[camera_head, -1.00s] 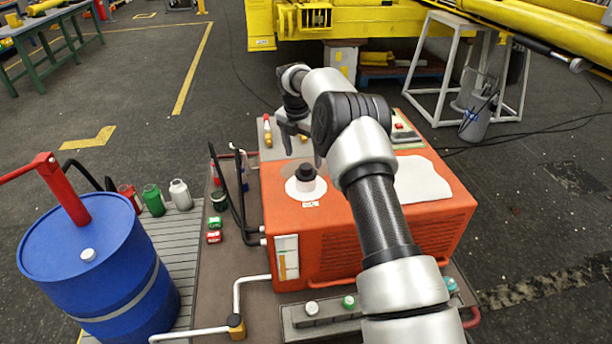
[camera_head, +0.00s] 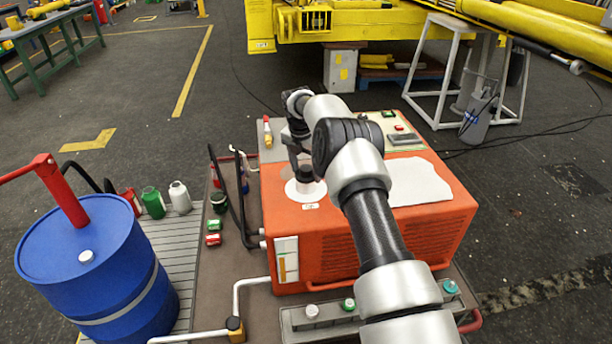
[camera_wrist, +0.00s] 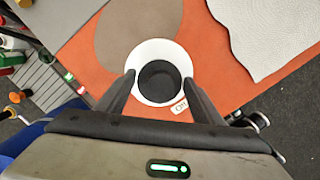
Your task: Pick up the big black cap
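The big black cap (camera_head: 306,173) sits on a round white disc (camera_head: 296,192) on top of the orange machine (camera_head: 330,222). In the wrist view the cap (camera_wrist: 160,80) is a dark round shape within the white ring (camera_wrist: 141,62). My gripper (camera_wrist: 158,82) is open, with one finger on each side of the cap. The fingertips overlap the white ring's left and right edges, with gaps to the cap. In the head view my gripper (camera_head: 302,165) is at the cap and partly hides its top. I cannot tell the exact height of the fingertips.
A pale sheet (camera_head: 418,181) lies on the machine to the right. Black hoses (camera_head: 236,200) stand along its left side. A blue barrel (camera_head: 90,265) with a red pump, and several bottles and cans, are farther left.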

